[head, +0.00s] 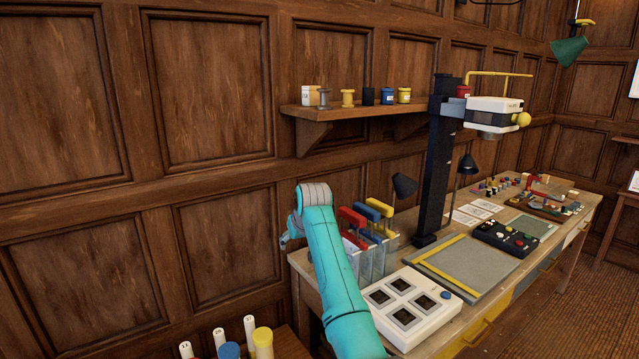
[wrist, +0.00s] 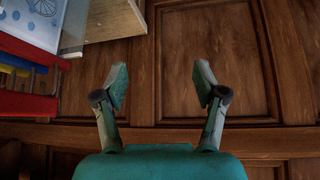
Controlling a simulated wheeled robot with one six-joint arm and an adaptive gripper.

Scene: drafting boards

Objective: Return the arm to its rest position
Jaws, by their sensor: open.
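My teal arm rises from the bottom of the head view, and its grey joint is near the left end of the workbench (head: 460,333). In the wrist view my gripper (wrist: 160,88) is open, with two green-padded fingers spread wide apart. Nothing is between the fingers. They face the brown wood panelling (wrist: 205,55).
The bench holds a white box with four dark windows (head: 447,301), a grey board (head: 490,265), a black column (head: 443,170) and clear tanks with coloured handles (head: 375,260). A wall shelf (head: 335,113) carries small jars. Capped tubes (head: 262,343) stand at the bottom left.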

